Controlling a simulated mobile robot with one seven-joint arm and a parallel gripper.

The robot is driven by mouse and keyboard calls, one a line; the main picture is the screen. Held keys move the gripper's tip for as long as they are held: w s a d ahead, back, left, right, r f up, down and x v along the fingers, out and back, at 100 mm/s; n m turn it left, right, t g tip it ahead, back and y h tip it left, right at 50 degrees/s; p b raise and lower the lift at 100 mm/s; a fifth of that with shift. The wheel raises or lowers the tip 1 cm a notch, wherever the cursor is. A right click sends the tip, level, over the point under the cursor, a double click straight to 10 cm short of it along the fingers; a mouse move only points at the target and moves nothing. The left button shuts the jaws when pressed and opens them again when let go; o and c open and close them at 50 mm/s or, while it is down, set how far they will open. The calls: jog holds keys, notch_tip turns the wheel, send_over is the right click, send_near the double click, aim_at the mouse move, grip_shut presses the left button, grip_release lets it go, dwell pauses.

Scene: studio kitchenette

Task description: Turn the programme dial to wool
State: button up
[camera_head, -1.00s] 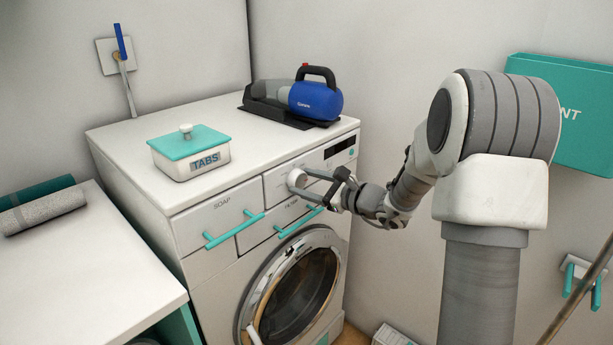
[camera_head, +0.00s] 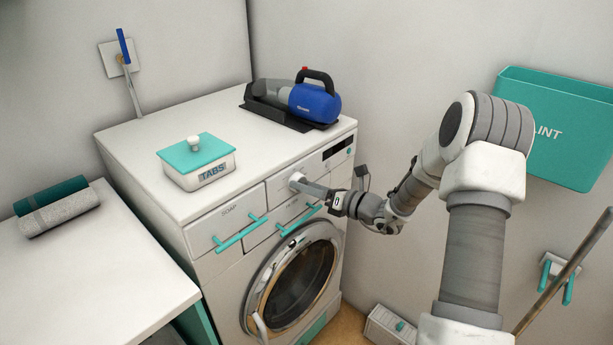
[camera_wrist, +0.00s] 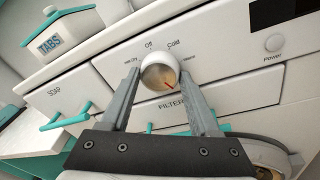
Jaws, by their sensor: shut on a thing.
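The programme dial (camera_wrist: 158,73) is a round pale knob on the washing machine's front panel. Its red mark points to the lower right in the wrist view. The labels "Off" and "Cold" show above it; the small labels at its left and right are too blurred to read surely. My gripper (camera_wrist: 160,82) is shut on the dial, one finger on each side of it. In the head view, my gripper (camera_head: 303,185) reaches the dial from the right, and the fingers partly cover it.
The soap drawer (camera_head: 226,222) and filter flap (camera_head: 283,225) have teal handles close to my gripper. The round door (camera_head: 292,285) is below. A tabs box (camera_head: 197,165) and a blue hand vacuum (camera_head: 295,102) stand on top. A teal lint bin (camera_head: 556,130) hangs at right.

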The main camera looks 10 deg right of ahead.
jog(key=m+p, duration=0.4)
jog(key=shift+m+y, duration=0.4)
dwell(0.4)
jog(key=o, duration=1.4)
jog(key=shift+c, duration=0.2)
jog(key=v, duration=1.7)
jog(key=shift+s+f, duration=0.2)
jog(key=shift+s, duration=0.1)
